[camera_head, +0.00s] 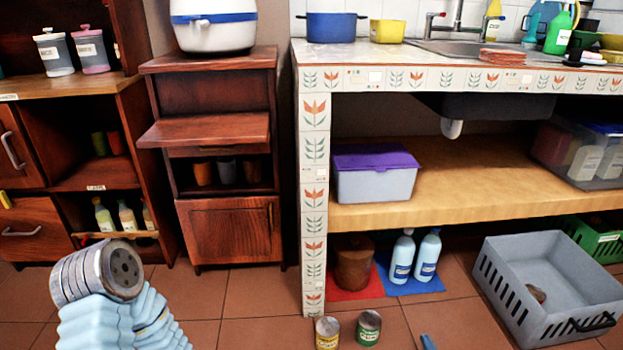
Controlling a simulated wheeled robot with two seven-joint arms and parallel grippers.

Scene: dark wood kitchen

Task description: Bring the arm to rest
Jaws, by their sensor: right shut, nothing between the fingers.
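Only a small blue tip of my right gripper (427,342) shows at the bottom edge of the head view. It is low, to the right of two small cans on the floor, with nothing seen in it. The rest of my right arm is out of the picture. My left gripper does not show.
Two small cans (368,328) stand at the counter leg. A grey crate (503,297) is on the floor at the right. Two white bottles (427,258) stand under the shelf (450,190). A wooden cabinet (228,228) is at the left. Some tiled floor (262,275) is bare.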

